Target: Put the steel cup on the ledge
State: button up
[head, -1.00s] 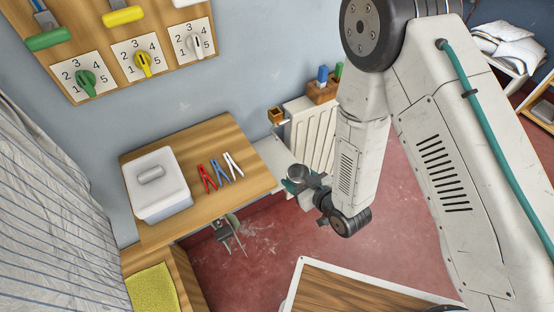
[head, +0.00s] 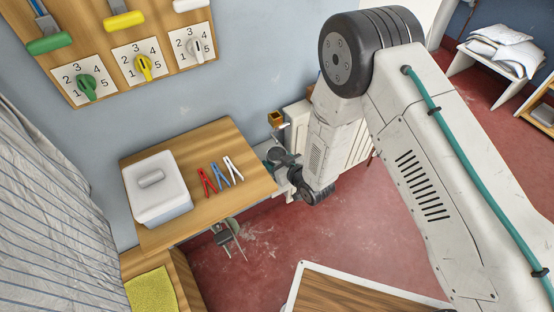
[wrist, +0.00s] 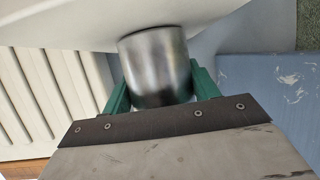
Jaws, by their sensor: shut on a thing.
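The steel cup (wrist: 155,70) is a shiny grey cylinder between the two green fingers of my gripper (wrist: 160,80) in the wrist view. The gripper is shut on it. In the head view my gripper (head: 268,153) is beside the right end of the wooden table, by the wall; the cup is hard to make out there. A pale white ledge-like surface (head: 283,181) shows partly below the gripper, mostly hidden by my arm. In the wrist view a white rounded surface (wrist: 60,22) lies behind the cup's far end; I cannot tell whether they touch.
A white radiator (head: 298,115) stands close to my arm, with a small orange-brown box (head: 276,118) near it. A panel of dials (head: 142,62) hangs above.

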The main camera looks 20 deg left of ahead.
jog(key=o, duration=1)
jog(key=shift+f, duration=0.1)
jog(key=shift+r, duration=0.2)
jog(key=v, duration=1.2)
jog(key=shift+s+f, duration=0.1)
jog(key=shift+f, duration=0.05)
